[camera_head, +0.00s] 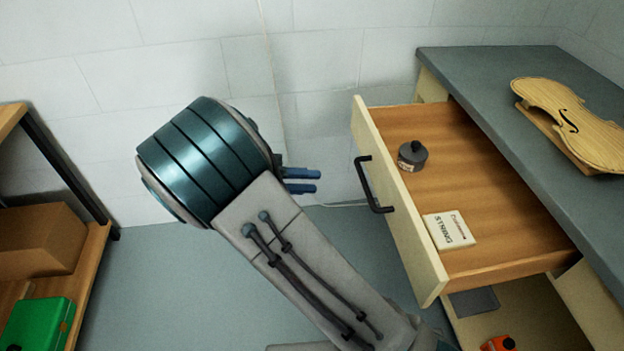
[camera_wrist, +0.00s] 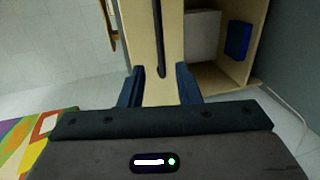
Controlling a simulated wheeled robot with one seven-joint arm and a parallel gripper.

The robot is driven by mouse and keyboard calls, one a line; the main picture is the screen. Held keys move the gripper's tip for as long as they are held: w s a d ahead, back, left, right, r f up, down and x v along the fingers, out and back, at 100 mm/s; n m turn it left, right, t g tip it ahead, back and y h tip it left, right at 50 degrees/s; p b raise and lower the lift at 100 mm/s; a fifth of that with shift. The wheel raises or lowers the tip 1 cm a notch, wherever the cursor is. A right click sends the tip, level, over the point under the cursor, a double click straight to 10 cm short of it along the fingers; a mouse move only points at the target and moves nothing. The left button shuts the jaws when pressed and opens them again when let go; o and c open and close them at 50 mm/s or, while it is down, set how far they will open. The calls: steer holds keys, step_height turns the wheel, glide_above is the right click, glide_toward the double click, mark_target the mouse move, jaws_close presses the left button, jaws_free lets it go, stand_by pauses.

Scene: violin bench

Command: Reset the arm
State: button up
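My gripper (camera_head: 302,180) points right, towards the open drawer (camera_head: 441,268). Its blue fingers are apart, with nothing between the tips. The dark drawer handle (camera_head: 366,188) is a short way to the right of the fingertips and does not look touched. In the wrist view my gripper (camera_wrist: 159,88) also shows its two fingers spread. The pale drawer front (camera_wrist: 142,35) and the dark handle (camera_wrist: 160,40) lie beyond them. My arm reaches up from the bottom of the head view and covers part of the floor.
The drawer holds a dark round jar (camera_head: 412,157) and a small white box (camera_head: 449,231). A violin body (camera_head: 575,122) lies on the grey benchtop (camera_head: 480,75). A shelf with a cardboard box (camera_head: 38,241) and a green case (camera_head: 38,322) stands at left.

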stand_by(0.3)
steer(key=s+d+r+g+y+p, duration=0.3)
steer(key=s+d+r+y+p, duration=0.3)
steer(key=d+r+y+p, duration=0.35)
steer(key=s+d+r+t+y+p, duration=0.1)
steer(key=s+r+y+p, duration=0.1)
steer(key=r, duration=0.4)
steer(key=s+r+t+y+p, duration=0.2)
steer(key=s+r+p, duration=0.2)
steer(key=r+p, duration=0.2)
steer(key=s+d+r+m+t+y+p, duration=0.1)
steer(key=s+r+y+p, duration=0.1)
steer(key=s+r+p, duration=0.2)
step_height(320, 180, up, 3)
steer(key=shift+d+r+t+p, duration=0.15)
steer(key=shift+d+t+p, duration=0.2)
steer(key=shift+p, duration=0.2)
steer(key=shift+w+r, duration=0.1)
